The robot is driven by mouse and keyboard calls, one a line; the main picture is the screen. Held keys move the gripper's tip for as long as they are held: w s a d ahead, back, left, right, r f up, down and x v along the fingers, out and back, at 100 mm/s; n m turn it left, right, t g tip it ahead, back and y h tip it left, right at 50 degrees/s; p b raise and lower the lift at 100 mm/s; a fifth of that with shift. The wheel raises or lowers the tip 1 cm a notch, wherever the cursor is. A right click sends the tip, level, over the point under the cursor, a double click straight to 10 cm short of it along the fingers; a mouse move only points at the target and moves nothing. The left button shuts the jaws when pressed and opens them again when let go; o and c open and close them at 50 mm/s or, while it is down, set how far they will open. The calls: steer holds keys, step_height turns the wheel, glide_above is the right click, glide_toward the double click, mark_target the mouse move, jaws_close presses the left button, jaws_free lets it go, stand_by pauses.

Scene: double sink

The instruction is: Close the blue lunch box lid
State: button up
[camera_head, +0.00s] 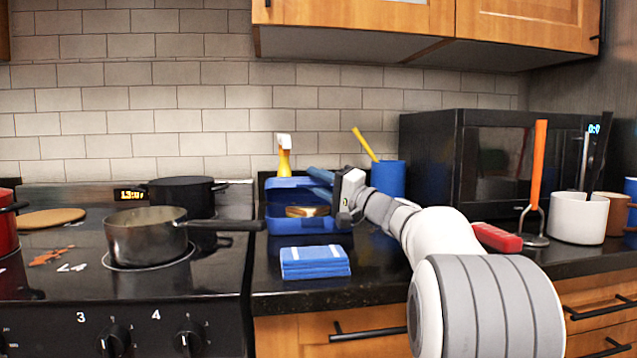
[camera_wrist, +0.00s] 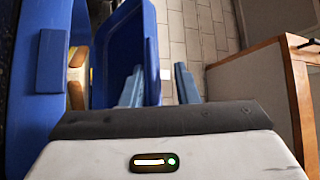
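The blue lunch box (camera_head: 302,225) stands open on the dark counter, with a round tan food item (camera_head: 307,211) inside. Its blue lid (camera_head: 284,183) is raised at the back; it also shows in the wrist view (camera_wrist: 122,45), left of centre. The box body (camera_wrist: 38,85) fills the left of that view. My gripper (camera_head: 318,183) is at the lid's right side, pointing left. In the wrist view my gripper (camera_wrist: 160,77) has its fingers spread. One finger overlaps the lid's inner side, and the other is beyond its outer edge. I cannot tell whether either touches it.
A stack of blue cloths (camera_head: 315,262) lies in front of the box. A yellow spray bottle (camera_head: 284,158) and a blue cup (camera_head: 388,178) stand behind. A pot (camera_head: 146,238) on the stove points its handle toward the box. A black microwave (camera_head: 490,160) is on the right.

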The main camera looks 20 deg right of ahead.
steer(key=shift+o, duration=0.3)
steer(key=p+v, duration=0.1)
steer(key=v, duration=0.6)
steer(key=shift+s+d+f, duration=0.1)
steer(key=shift+s+d, duration=0.1)
steer(key=shift+s, duration=0.15)
